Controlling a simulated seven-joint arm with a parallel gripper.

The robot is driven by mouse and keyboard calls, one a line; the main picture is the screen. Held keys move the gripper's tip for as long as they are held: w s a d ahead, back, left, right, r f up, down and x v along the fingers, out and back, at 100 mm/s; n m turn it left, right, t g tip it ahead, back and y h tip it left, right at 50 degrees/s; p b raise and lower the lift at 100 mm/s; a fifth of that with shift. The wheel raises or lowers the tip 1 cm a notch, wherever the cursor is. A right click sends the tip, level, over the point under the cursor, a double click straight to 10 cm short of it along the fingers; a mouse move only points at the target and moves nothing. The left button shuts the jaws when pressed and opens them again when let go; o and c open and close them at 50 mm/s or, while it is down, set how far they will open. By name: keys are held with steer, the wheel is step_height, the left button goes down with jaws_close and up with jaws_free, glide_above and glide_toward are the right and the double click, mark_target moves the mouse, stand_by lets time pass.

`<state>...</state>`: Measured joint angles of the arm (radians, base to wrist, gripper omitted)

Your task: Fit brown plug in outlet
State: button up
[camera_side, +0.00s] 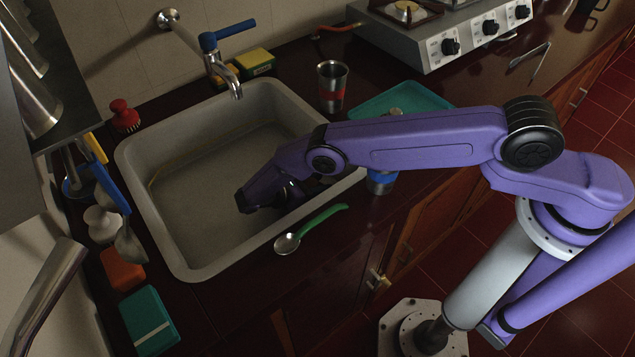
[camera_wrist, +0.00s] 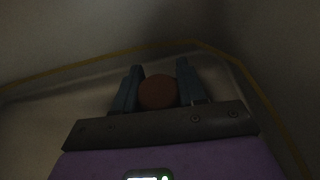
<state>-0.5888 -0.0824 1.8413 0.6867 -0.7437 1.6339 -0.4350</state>
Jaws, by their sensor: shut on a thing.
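My gripper (camera_side: 287,194) is low inside the grey sink (camera_side: 136,190), near its right wall. In the wrist view, the two dark fingers of my gripper (camera_wrist: 159,82) stand on either side of a round, brown plug (camera_wrist: 158,93) and are shut on it. The plug's round face shows between the fingers. In the side view my wrist hides the plug. The outlet is not visible in either view; the wrist view is dark, and my arm covers part of the basin in the side view.
A faucet (camera_side: 222,67) with a blue handle reaches over the sink's back rim. A green-handled spoon (camera_side: 311,228) lies by the front rim. A steel cup (camera_side: 332,86) and teal tray (camera_side: 400,101) stand to the right. The basin's left part is clear.

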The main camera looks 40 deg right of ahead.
steer(key=shift+f, duration=0.55)
steer(key=o, duration=1.1)
steer(key=shift+o, duration=0.2)
steer(key=shift+a, duration=0.1)
